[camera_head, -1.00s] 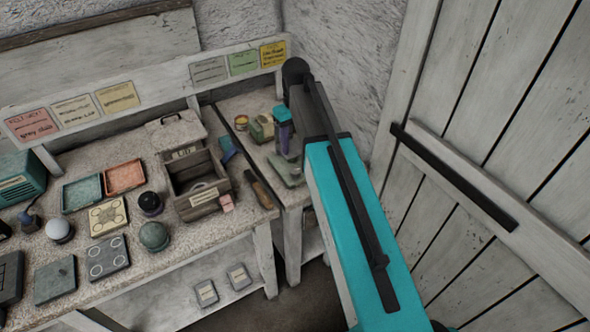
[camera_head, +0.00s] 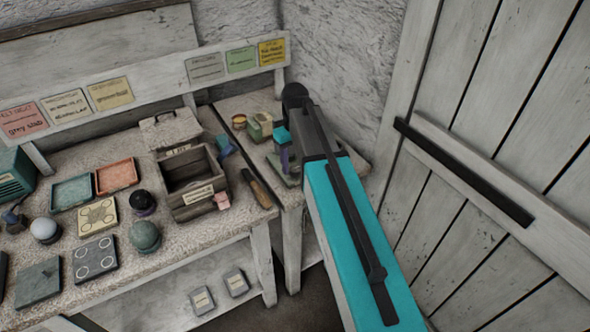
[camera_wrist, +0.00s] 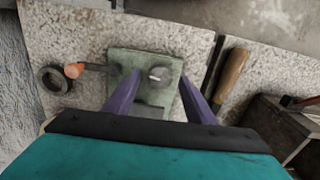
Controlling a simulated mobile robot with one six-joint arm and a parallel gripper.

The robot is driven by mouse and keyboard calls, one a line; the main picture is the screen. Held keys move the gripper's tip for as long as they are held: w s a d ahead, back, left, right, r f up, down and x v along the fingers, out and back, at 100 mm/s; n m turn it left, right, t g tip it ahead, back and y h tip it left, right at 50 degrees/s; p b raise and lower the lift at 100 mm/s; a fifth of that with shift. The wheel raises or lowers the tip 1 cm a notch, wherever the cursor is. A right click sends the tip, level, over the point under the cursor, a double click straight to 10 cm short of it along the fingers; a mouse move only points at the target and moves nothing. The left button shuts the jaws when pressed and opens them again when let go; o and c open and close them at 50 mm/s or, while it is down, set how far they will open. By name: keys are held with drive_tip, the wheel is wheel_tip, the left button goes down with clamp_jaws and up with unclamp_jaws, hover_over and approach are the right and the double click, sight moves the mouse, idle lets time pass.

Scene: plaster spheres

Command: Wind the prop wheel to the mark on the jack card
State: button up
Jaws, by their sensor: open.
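A green plate (camera_wrist: 150,65) lies on the right-hand bench and bears a small pale round knob (camera_wrist: 160,75). A short dark bar with an orange end (camera_wrist: 74,70) reaches from the plate's left side in the wrist view. I cannot tell surely which part is the prop wheel, and no mark shows. My gripper (camera_wrist: 158,77) has purple fingers, apart and empty, on either side of the knob over the plate. In the head view my gripper (camera_head: 284,160) is low over that bench, partly hiding the plate. The jack card cannot be singled out among the cards; a yellow card (camera_head: 271,52) hangs nearest.
A wooden box (camera_head: 197,207) stands on the left bench (camera_head: 200,238). A plank door (camera_head: 480,110) is close on the right.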

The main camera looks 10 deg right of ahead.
drive_tip(key=shift+f+b, duration=0.35)
drive_tip(key=shift+f, duration=0.45)
drive_tip(key=c, duration=1.1)
drive_tip(key=shift+m, duration=0.6)
drive_tip(key=m, duration=0.3)
drive_tip(key=shift+m+p, duration=0.35)
drive_tip(key=shift+m, duration=2.05)
